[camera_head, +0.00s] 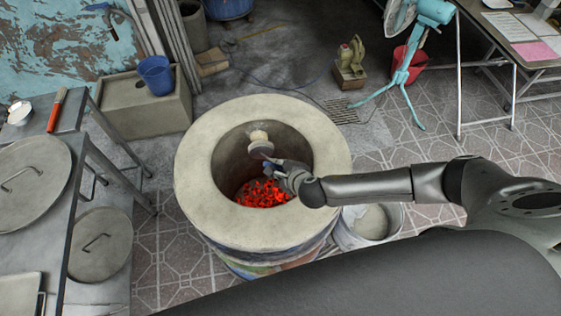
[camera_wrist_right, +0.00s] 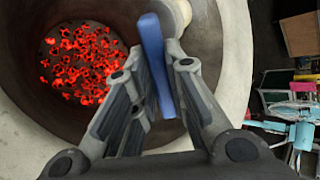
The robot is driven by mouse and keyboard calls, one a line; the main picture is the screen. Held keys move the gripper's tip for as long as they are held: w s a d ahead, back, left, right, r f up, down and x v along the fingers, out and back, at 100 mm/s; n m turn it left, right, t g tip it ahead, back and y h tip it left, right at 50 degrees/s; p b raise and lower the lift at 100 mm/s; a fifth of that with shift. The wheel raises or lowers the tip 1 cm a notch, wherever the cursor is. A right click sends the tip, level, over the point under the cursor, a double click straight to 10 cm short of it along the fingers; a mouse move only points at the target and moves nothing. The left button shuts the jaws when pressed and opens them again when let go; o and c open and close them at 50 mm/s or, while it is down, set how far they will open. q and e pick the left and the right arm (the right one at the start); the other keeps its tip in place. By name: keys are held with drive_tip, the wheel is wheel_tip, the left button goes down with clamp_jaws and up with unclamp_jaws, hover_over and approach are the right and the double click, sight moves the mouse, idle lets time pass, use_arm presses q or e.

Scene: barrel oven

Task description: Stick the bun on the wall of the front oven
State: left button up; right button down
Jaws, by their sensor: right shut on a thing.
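The barrel oven (camera_head: 208,190), a pale round body with a wide rim, stands open in the middle of the head view, with glowing red coals (camera_head: 262,194) at its bottom. My right gripper (camera_head: 268,165) is inside its mouth, shut on the blue handle (camera_wrist_right: 154,62) of a tool. A grey disc (camera_head: 261,149) shows just beyond the fingers. A cream, roundish piece, apparently the bun (camera_head: 258,136), is at the disc, close to the far inner wall. I cannot tell whether it touches the wall. It shows partly in the wrist view (camera_wrist_right: 177,14). My left gripper is out of view.
A metal table (camera_head: 70,165) at the left bears a round lid (camera_head: 32,168); another lid (camera_head: 100,243) lies lower. A metal bucket (camera_head: 352,236) stands against the oven's right side. A teal fan (camera_head: 402,75) and a red bucket (camera_head: 410,62) stand behind right.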

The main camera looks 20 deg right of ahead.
drive_tip(key=shift+s+a+p, duration=0.15)
drive_tip(key=shift+s+p, duration=0.15)
drive_tip(key=shift+s, duration=0.35)
drive_tip(key=shift+s+a+p, duration=0.15)
drive_tip(key=shift+s+p, duration=0.15)
drive_tip(key=shift+s, duration=0.35)
drive_tip(key=shift+r, duration=0.1)
wheel_tip(320, 180, up, 20)
drive_tip(key=s+p, duration=0.2)
drive_tip(key=shift+a+p, duration=0.2)
drive_tip(key=shift+p, duration=0.1)
idle(0.7)
